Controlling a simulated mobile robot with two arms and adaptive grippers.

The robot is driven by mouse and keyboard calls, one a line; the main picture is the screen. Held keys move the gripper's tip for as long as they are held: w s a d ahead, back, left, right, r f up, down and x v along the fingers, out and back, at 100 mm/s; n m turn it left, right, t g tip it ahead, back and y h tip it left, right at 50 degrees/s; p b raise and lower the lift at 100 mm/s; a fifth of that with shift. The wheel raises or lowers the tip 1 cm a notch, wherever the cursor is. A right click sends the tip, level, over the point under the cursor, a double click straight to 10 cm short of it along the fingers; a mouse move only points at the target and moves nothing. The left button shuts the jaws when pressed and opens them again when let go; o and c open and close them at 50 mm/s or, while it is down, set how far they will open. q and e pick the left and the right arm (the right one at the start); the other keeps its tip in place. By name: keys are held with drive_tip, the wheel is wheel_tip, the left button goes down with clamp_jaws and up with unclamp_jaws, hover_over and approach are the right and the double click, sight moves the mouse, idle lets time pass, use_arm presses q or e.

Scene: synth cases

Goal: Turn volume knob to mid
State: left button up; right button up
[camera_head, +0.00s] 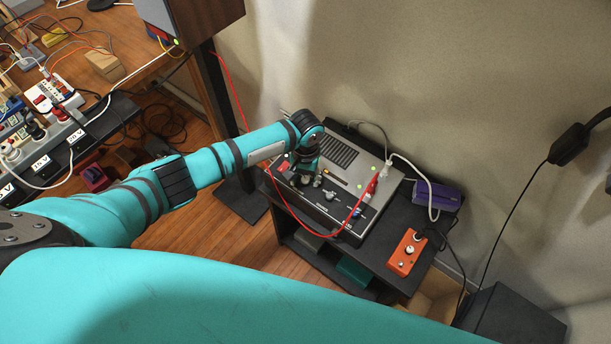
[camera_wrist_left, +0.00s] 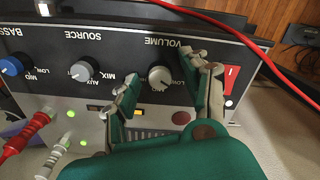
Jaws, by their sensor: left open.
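The grey amplifier (camera_head: 375,157) stands on a dark shelf unit, under my left gripper (camera_head: 303,172) in the head view. In the left wrist view its control panel (camera_wrist_left: 60,28) appears upside down. The volume knob (camera_wrist_left: 160,77) is round and pale, under the VOLUME label. My left gripper (camera_wrist_left: 159,68) is open, its two fingers on either side of the knob; I cannot tell whether either touches it. The knob's pointer is too small to read surely. In the head view the gripper hides the knob. My right gripper is not in view.
The source knob (camera_wrist_left: 83,70) and a blue bass knob (camera_wrist_left: 11,66) share the panel. A red cable (camera_head: 293,211) loops across the amplifier front. An orange pedal (camera_head: 406,254) and a purple box (camera_head: 437,195) are at right. A speaker stand (camera_head: 213,92) is close to my left arm.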

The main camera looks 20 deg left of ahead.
use_arm(q)
clamp_jaws()
drive_tip(key=shift+r+m+p, duration=0.1)
drive_tip(key=shift+m+p, duration=0.2)
drive_tip(key=shift+m, duration=0.1)
drive_tip(key=shift+m+p, duration=0.3)
drive_tip(key=shift+m, duration=0.3)
drive_tip(key=m+p, duration=0.1)
drive_tip(key=m, duration=0.2)
drive_tip(key=shift+m, duration=0.3)
drive_tip(key=m+p, duration=0.1)
drive_tip(key=m, duration=0.2)
drive_tip(key=shift+w+m, duration=0.1)
drive_tip(key=shift+m, duration=1.5)
